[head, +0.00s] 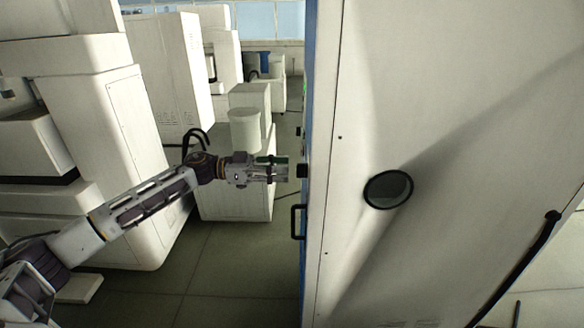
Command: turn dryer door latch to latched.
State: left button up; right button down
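A tall white cabinet (350,110), which looks like the dryer, fills the right side of the head view. Its blue front (309,60) shows only edge-on. A small black knob (302,171), probably the door latch, sticks out to the left from that front. I cannot tell its turn angle from this side. My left gripper (284,171) points right at the knob's height, with a small gap showing between fingertips and knob. Its fingers are small and seen from the side, so their opening is unclear. My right gripper is out of view.
A black bar handle (298,222) juts from the cabinet front below the knob. A round dark port (388,190) is in the cabinet's side. White machines (110,150) stand at left, and a white bin (245,130) stands behind my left gripper. Floor (225,265) below the arm is clear.

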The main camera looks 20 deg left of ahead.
aim_at(302, 171)
pick_arm(q)
jog(key=shift+x, duration=1.9)
grip_shut()
